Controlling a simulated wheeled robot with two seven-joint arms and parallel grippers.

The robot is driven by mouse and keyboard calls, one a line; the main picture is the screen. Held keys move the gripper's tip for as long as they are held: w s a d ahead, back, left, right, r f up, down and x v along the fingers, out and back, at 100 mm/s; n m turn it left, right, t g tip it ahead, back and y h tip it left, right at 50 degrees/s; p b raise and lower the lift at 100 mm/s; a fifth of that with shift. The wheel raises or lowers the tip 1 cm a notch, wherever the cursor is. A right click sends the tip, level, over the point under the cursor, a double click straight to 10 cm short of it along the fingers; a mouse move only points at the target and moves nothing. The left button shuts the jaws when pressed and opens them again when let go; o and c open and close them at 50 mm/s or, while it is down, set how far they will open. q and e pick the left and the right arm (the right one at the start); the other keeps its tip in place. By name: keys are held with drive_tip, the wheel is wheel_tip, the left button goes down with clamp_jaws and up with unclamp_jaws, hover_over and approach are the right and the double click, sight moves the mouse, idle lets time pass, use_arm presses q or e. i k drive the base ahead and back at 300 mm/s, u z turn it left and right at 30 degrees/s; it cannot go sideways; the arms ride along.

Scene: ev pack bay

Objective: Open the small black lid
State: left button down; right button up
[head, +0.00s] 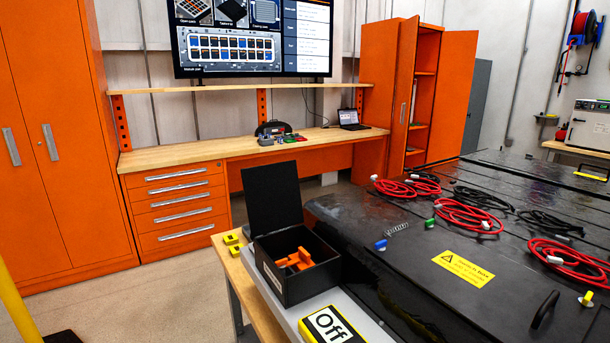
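A small black box (299,283) stands on a grey surface at the lower middle of the head view. Its black lid (272,195) stands upright at the box's back left edge, so the box is open. An orange object (294,260) lies inside it. Neither of my grippers shows in this view.
A yellow and black "Off" block (334,325) sits in front of the box. Yellow pieces (232,240) lie at its left. A large black pack cover (420,240) at the right bears red cables (470,215), black cables and a yellow label (463,269).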

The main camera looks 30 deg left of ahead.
sight(272, 192)
drive_tip(key=z, duration=2.45)
drive_tip(key=k, duration=2.05)
drive_tip(key=u, duration=1.85)
drive_tip(key=i, duration=0.5)
drive_tip(key=z, duration=0.15)
